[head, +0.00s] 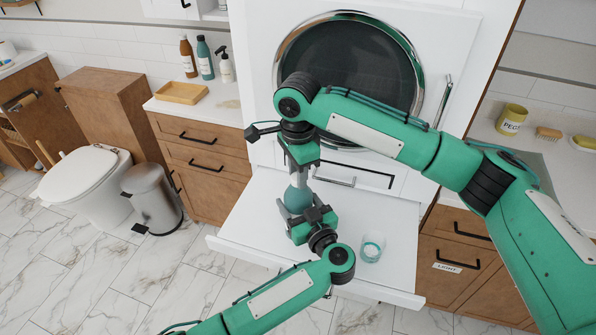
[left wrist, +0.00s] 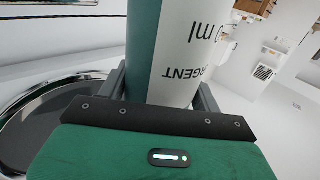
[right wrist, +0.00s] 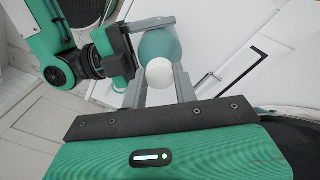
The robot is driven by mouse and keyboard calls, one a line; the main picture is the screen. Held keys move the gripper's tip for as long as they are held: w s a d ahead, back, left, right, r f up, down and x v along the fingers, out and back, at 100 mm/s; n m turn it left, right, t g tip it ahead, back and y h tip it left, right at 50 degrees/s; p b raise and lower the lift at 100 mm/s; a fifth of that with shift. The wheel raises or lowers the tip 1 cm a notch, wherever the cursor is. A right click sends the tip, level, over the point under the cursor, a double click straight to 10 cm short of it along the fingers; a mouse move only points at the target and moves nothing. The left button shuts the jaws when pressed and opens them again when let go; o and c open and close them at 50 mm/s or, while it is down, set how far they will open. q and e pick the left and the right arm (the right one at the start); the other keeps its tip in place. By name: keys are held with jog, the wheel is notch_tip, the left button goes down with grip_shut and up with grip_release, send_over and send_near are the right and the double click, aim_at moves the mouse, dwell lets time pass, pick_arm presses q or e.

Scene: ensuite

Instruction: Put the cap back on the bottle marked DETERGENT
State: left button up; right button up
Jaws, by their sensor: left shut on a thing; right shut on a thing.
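The DETERGENT bottle (head: 297,198), teal with a white label, stands upright over the white pull-out shelf (head: 255,215). In the left wrist view the bottle (left wrist: 174,50) shows part of its label, ending in "GENT". My left gripper (head: 304,221) is shut on the bottle's side, low down. My right gripper (head: 300,165) is directly above the bottle, pointing down. In the right wrist view it is shut on the round white cap (right wrist: 159,74), with the bottle's teal shoulder (right wrist: 160,46) beyond. I cannot tell whether the cap touches the bottle's neck.
A clear cup (head: 371,248) with a teal band stands on the shelf right of my left gripper. The round-doored machine (head: 350,75) rises behind. Other bottles (head: 205,58) and a wooden tray (head: 181,92) are on the left counter. A PEGS pot (head: 511,120) stands on the right counter.

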jog(key=m, duration=0.8)
jog(key=shift+w+m, duration=0.1)
jog(key=shift+m, duration=0.2)
jog(key=o, duration=0.9)
jog(key=shift+o, duration=0.2)
jog(key=shift+r, duration=2.25)
jog(key=shift+c, duration=0.3)
